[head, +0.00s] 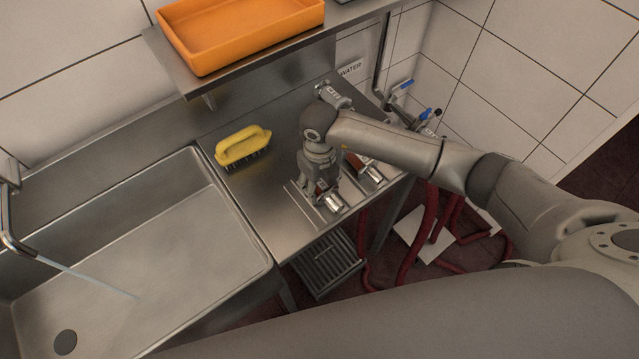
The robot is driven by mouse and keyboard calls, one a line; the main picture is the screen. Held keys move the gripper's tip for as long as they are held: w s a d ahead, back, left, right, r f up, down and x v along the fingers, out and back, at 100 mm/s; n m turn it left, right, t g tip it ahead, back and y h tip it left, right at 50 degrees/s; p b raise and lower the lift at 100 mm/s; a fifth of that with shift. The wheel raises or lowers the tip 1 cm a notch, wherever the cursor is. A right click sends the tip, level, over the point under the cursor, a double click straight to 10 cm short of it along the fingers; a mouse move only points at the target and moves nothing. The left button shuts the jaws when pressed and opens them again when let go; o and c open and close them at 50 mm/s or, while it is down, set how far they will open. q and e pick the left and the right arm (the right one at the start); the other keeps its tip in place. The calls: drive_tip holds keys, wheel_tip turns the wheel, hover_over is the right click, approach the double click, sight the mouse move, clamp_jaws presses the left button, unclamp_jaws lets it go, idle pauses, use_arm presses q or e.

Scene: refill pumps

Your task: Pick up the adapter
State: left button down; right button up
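Two short silver metal fittings with red-brown parts lie on a low steel rack on the counter. One fitting (334,203) is at the front and the other (375,174) is behind it to the right. Which of them is the adapter I cannot tell. My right gripper (324,187) points down over the rack, right at the red-brown part beside the front fitting. Its fingers are small and partly hidden, so I cannot tell whether they are open, shut or touching it. My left gripper is not in view.
A yellow brush (243,146) lies on the counter (262,205), left of my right gripper. A sink (165,235) with running water is at left. An orange tray (240,40) sits on the shelf above. Blue-handled valves (402,87) and red hoses (425,235) are at right.

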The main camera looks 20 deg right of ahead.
drive_tip(key=c, duration=0.7)
drive_tip(key=shift+c, duration=0.3)
drive_tip(key=shift+r, duration=0.1)
